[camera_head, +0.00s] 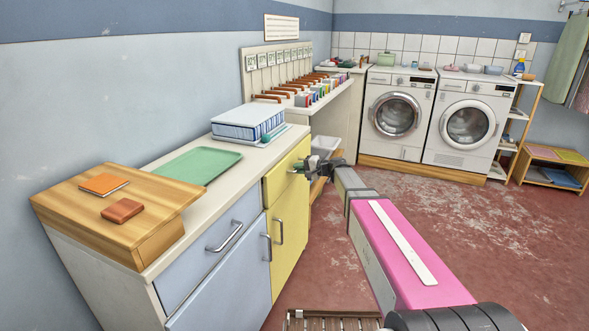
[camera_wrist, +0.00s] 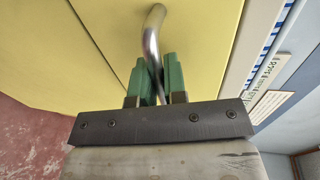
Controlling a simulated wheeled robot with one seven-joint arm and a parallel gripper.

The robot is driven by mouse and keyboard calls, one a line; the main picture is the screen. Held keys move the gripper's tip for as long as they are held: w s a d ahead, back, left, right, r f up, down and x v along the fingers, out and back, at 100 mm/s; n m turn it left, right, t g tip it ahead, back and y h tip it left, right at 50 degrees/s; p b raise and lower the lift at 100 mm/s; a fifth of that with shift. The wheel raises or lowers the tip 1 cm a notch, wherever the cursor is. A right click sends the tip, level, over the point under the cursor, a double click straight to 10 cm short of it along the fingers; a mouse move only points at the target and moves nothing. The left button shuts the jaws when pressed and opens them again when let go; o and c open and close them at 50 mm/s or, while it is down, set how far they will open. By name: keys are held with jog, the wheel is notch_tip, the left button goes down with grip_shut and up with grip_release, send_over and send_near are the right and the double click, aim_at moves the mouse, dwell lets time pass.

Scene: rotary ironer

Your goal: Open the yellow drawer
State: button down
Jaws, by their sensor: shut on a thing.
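The yellow drawer (camera_head: 283,176) is the upper yellow front of the counter unit, above a yellow door (camera_head: 290,235) in the head view. Its front also fills the upper part of the wrist view (camera_wrist: 205,40). The drawer's bent metal handle (camera_wrist: 152,40) runs down between the green fingers of my gripper (camera_wrist: 159,80), which are shut on it. In the head view my gripper (camera_head: 300,169) is at the drawer front, and the arm hides most of the handle there. The drawer front looks about level with the fronts beside it.
Left of the drawer are a pale blue drawer (camera_head: 210,255) and door. On the counter are a green tray (camera_head: 198,165), a white and blue box (camera_head: 247,121) and a wooden board (camera_head: 115,215). Two washing machines (camera_head: 397,115) stand behind. The red floor (camera_head: 440,215) is largely clear.

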jog(key=f+v, duration=0.3)
jog(key=v, duration=1.2)
jog(key=d+f+v, duration=0.1)
jog(key=f+v, duration=0.2)
jog(key=v, duration=1.2)
jog(key=shift+d+f, duration=0.15)
jog(key=shift+d, duration=0.1)
jog(key=shift+s, duration=0.1)
jog(key=c, duration=1.2)
grip_release()
jog(key=v, duration=1)
jog(key=shift+s+d, duration=0.1)
jog(key=shift+d, duration=0.25)
